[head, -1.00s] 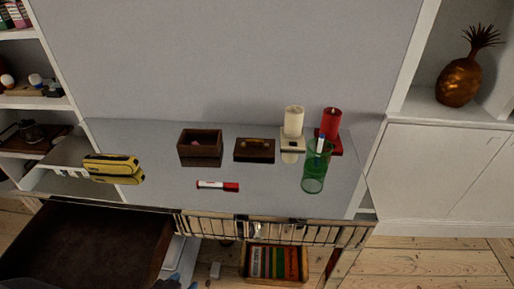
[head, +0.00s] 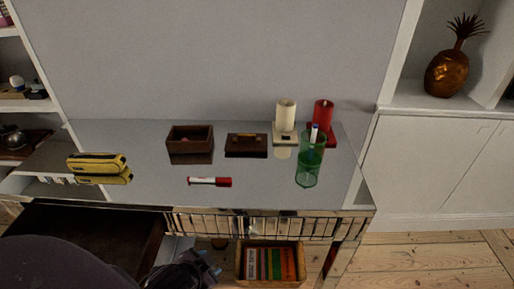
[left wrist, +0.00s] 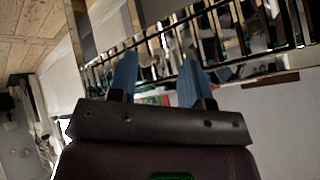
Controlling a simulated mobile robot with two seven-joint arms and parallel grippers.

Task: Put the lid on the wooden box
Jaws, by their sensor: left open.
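The wooden box (head: 190,145) is dark brown and open at the top. It stands on the grey mirrored tabletop, left of its middle. The dark wooden lid (head: 247,147), with a small handle on top, lies on the tabletop just right of the box, apart from it. My left gripper (head: 208,266) is low in the head view, in front of the table and well below the box and lid. In the left wrist view its two blue fingers (left wrist: 158,78) are spread with nothing between them. My right gripper is not in view.
A red-white marker (head: 209,182) lies in front of the box. A green glass (head: 309,170) holding a pen, a white candle (head: 285,115) and a red candle (head: 322,113) stand right. A yellow case (head: 97,163) lies left. A crate of books (head: 268,263) sits below the table.

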